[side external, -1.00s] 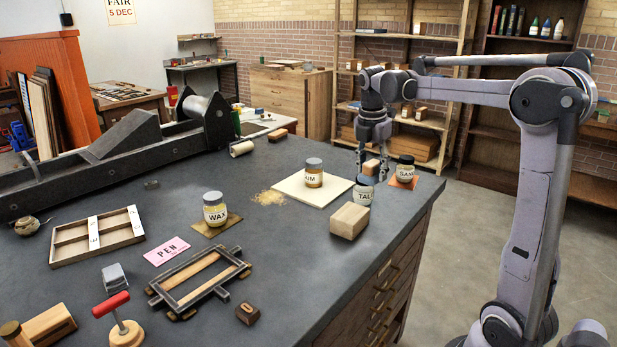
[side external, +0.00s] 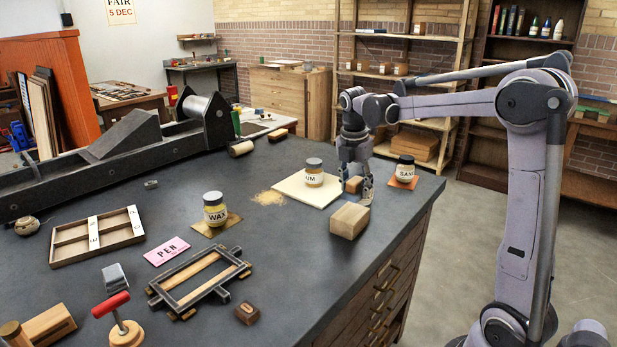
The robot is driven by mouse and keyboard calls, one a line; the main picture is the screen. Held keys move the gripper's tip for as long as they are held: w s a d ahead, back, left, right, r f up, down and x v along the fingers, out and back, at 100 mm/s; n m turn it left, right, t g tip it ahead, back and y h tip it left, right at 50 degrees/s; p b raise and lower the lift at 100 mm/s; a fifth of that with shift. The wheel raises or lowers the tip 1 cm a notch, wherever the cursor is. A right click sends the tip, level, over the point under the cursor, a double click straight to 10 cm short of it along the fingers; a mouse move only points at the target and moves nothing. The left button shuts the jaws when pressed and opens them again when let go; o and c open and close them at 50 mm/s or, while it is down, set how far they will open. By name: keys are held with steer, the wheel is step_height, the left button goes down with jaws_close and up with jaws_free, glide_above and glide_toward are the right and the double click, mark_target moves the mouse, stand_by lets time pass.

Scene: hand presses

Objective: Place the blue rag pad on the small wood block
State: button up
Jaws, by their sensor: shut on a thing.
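My gripper (side external: 355,190) is low over the right part of the bench, shut on a small tan block-like piece (side external: 354,185) that shows between its fingers. It is just behind a larger pale wood block (side external: 349,220), beside the right edge of a cream sheet (side external: 297,190). I cannot tell whether the held piece touches the bench. I cannot make out a blue rag pad. A small dark brown wood block (side external: 247,313) lies near the bench's front.
A jar marked UM (side external: 314,174) stands on the cream sheet. A SAND jar (side external: 404,170) is right of my gripper and a WAX jar (side external: 215,211) to the left. A metal frame (side external: 200,278) and a divided tray (side external: 97,237) lie further left. The right bench edge is close.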

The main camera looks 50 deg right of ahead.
mark_target(352, 200)
steer(key=shift+w+a+f, duration=0.2)
steer(key=shift+w+f, duration=0.15)
steer(key=shift+f, duration=1.85)
steer(key=shift+f, duration=0.1)
steer(key=o, duration=1.1)
steer(key=shift+o, duration=0.2)
